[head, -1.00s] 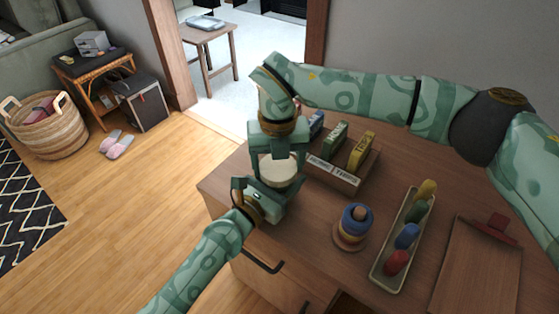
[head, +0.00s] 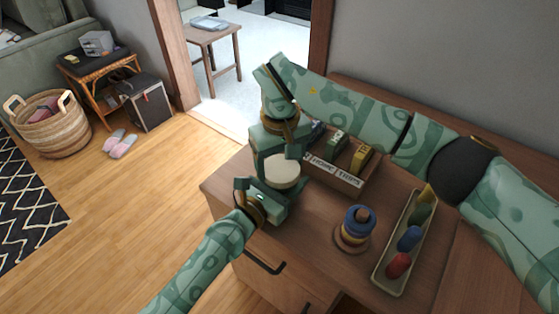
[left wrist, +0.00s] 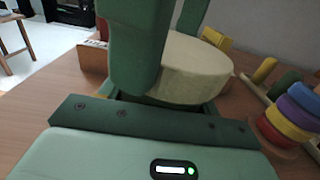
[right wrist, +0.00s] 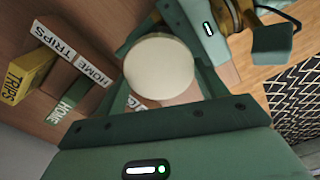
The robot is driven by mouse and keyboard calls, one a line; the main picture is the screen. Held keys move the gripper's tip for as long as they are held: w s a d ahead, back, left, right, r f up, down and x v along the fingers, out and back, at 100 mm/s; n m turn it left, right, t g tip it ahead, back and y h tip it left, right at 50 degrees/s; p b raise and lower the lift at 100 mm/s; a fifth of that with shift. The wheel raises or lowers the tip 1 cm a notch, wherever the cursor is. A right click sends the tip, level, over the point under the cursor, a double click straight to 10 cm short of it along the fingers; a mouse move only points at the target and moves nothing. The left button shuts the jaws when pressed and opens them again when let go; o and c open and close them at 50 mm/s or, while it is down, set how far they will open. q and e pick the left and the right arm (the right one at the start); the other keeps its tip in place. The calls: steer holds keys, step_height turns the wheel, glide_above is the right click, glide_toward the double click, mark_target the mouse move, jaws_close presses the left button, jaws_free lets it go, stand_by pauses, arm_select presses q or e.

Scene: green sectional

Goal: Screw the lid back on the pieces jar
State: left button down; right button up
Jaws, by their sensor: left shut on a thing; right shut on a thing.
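The cream round lid (head: 283,171) sits level at the left part of the wooden cabinet top. It also shows in the left wrist view (left wrist: 190,68) and, from above, in the right wrist view (right wrist: 158,70). My right gripper (head: 281,168) comes down from above and is shut on the lid, with a finger at either side. My left gripper (head: 272,198) is low beside it, shut on the jar just under the lid. The jar body is hidden by the grippers. I cannot tell how far the lid is seated on its threads.
A wooden box (head: 338,178) labelled HOME and TRIPS stands close behind the grippers. A ring stacker (head: 355,230) and a long tray (head: 386,284) of coloured pieces stand to the right. The cabinet's left edge is near the jar.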

arm_select(q)
steer(key=shift+s, duration=0.1)
arm_select(e)
steer(key=o, duration=0.9)
steer(key=shift+o, duration=0.2)
steer(key=shift+r, duration=0.1)
steer(key=shift+r, duration=2.2)
steer(key=shift+o, duration=0.2)
